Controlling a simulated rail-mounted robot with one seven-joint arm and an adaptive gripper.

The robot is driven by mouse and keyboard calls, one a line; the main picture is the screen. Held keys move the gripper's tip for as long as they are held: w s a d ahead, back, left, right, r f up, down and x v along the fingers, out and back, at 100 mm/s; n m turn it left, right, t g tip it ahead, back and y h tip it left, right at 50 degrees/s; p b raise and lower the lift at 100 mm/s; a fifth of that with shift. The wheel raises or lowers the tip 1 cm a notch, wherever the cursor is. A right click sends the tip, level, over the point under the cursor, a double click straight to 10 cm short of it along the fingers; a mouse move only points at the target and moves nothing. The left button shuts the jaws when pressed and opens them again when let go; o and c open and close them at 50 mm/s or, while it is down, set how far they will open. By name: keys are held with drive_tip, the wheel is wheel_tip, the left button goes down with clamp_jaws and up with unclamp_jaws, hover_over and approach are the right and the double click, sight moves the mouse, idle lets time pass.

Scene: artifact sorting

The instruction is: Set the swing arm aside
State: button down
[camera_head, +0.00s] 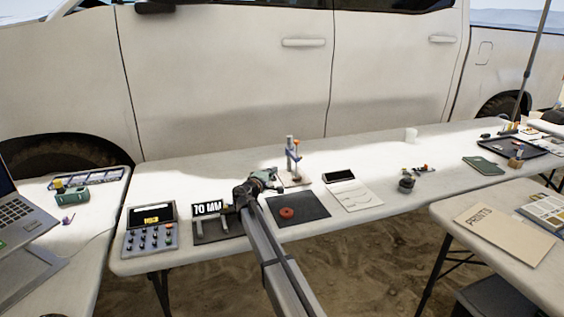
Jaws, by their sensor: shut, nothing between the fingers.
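A small stand (290,150) with an upright post and bluish and orange parts stands on a pale base (296,181) near the middle of the white table. A swing arm may be part of this stand, but it is too small to tell apart. My gripper (279,185) is low over the table, just left of the stand's base. It looks shut, with nothing seen in it. Whether it touches the stand cannot be told. My arm hides part of the table in front.
A dark mat (312,212) with a red disc (287,213) lies right of my arm. A white board (356,196) and a dark round object (406,185) lie right. Bare table (380,150) shows behind.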

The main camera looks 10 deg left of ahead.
drive_tip(key=shift+s+a+r, duration=0.1)
drive_tip(key=shift+s+a, duration=0.1)
drive_tip(key=shift+a, duration=0.4)
drive_tip(key=shift+s+a, duration=0.15)
drive_tip(key=shift+a, duration=0.45)
drive_tip(key=shift+w, duration=0.15)
approach(290, 156)
drive_tip(key=w+a, duration=0.2)
drive_tip(key=w, duration=0.1)
drive_tip(key=w+d, duration=0.1)
drive_tip(key=w+d+p, duration=0.1)
drive_tip(key=d, duration=0.1)
drive_tip(key=shift+r, duration=0.1)
drive_tip(key=shift+w+d, duration=0.3)
drive_tip(key=shift+d, duration=0.25)
drive_tip(key=shift+s+n+y+b, duration=0.15)
drive_tip(key=shift+n+y+b, duration=0.15)
drive_tip(key=shift+n+y, duration=0.15)
